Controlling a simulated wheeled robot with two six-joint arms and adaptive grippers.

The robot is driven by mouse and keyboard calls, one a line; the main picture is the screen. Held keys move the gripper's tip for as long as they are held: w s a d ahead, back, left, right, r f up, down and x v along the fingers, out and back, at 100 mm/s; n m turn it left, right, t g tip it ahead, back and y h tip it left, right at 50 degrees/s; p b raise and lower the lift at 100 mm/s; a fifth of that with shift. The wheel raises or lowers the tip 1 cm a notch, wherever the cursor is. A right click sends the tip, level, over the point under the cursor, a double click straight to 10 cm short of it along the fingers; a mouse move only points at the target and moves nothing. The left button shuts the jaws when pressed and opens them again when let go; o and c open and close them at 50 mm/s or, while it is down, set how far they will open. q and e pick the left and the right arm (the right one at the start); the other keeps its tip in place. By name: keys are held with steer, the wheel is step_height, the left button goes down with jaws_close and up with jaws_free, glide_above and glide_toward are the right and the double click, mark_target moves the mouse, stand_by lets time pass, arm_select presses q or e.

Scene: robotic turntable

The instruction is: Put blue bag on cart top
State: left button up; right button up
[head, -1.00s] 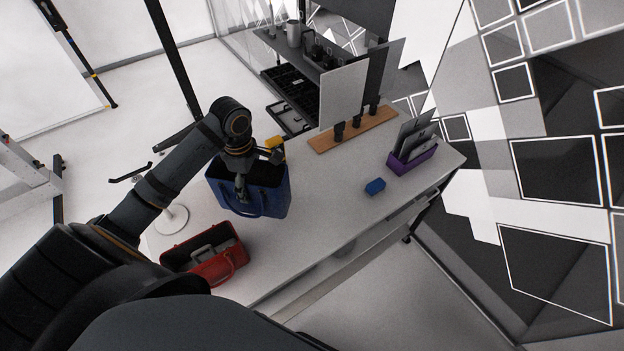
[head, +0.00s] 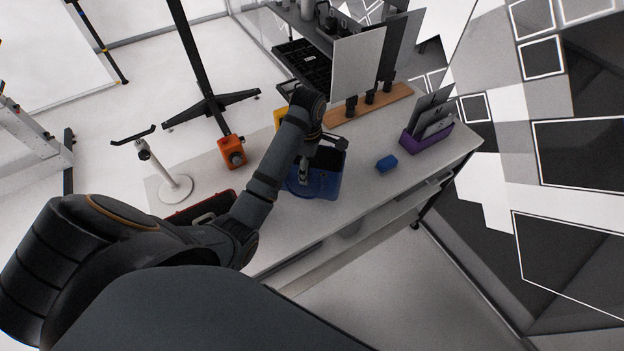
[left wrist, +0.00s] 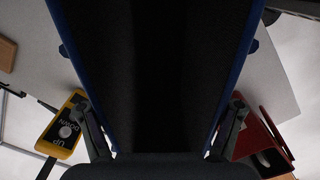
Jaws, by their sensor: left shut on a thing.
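The blue bag (head: 325,187) is open-topped and upright over the white table's middle in the head view. I cannot tell whether its base touches the table. In the left wrist view the bag's dark inside (left wrist: 160,65) fills the middle between blue edges, with finger parts on both sides below. A dark shelf unit (head: 346,42), possibly the cart, stands behind the table with cups and small items on top. My right gripper is not in view.
A yellow UP/DOWN pendant (left wrist: 64,128) shows beside the bag.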

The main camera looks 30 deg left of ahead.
arm_select(q)
steer(key=shift+w, duration=0.1)
steer(key=f+b, duration=0.1)
steer(key=f, duration=0.1)
steer(key=d+f+b, duration=0.1)
steer(key=f+b, duration=0.1)
steer(key=shift+w, duration=0.2)
steer(key=shift+a, duration=0.15)
steer(key=o, duration=1.7)
step_height(320, 180, up, 12)
steer(key=p, duration=1.1)
steer(key=shift+r, duration=0.1)
